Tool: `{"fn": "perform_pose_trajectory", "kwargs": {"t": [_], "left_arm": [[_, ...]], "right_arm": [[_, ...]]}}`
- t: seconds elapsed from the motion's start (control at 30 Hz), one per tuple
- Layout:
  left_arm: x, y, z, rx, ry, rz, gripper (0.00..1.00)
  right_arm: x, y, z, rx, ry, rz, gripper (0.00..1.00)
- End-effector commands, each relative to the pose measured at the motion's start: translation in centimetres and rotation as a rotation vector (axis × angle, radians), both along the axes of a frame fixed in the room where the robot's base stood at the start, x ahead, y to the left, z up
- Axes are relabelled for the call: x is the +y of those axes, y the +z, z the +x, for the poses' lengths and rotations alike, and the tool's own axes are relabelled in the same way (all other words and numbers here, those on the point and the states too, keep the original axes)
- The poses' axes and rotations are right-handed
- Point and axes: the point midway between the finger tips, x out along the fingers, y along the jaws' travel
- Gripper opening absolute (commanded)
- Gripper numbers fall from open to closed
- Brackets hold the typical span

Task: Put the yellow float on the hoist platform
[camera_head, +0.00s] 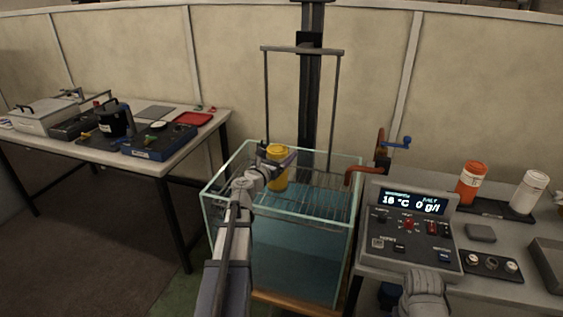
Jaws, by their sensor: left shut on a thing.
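The yellow float (281,178) is an upright yellow cylinder over the glass tank. My left gripper (276,160) is shut on the yellow float; its fingers cover part of the float's side. The hoist platform (318,190) is a wire rack inside the upper part of the tank, hung from two rods on a dark column. The float is at the left part of the platform; I cannot tell whether its base touches the wires. My right arm shows at the lower right, in front of the control panel, but its gripper is not clearly seen.
The glass tank (228,206) holds bluish water. A control panel (408,228) with a lit display stands to its right. A blue-handled crank (396,143) is behind it. Orange (471,184) and white (528,192) bottles stand on the right bench. A cluttered table (180,160) is at left.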

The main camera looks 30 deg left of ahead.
Motion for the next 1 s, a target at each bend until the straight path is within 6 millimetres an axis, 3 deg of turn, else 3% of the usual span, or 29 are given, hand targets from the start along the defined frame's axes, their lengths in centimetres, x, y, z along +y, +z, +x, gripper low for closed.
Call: {"fn": "perform_pose_trajectory", "kwargs": {"t": [0.4,0.43,0.53,0.87,1.0], "left_arm": [[0.0,-0.6,0.0,0.0,0.0,-0.001,0.0],[0.0,-0.4,0.0,0.0,0.0,0.0,0.89],[0.0,-0.4,0.0,0.0,0.0,0.0,1.0],[0.0,0.2,0.0,0.0,0.0,0.0,1.0],[-0.2,-0.1,-2.6,0.0,0.002,0.0,1.0]], "right_arm": [[0.0,-0.6,0.0,0.0,0.0,0.0,0.5],[0.0,-0.4,0.0,0.0,0.0,0.0,0.5],[0.0,-0.4,0.0,0.0,0.0,0.0,0.5],[0.0,0.2,0.0,0.0,0.0,0.0,0.5],[0.0,-0.1,0.0,0.0,0.0,0.0,0.5]]}}
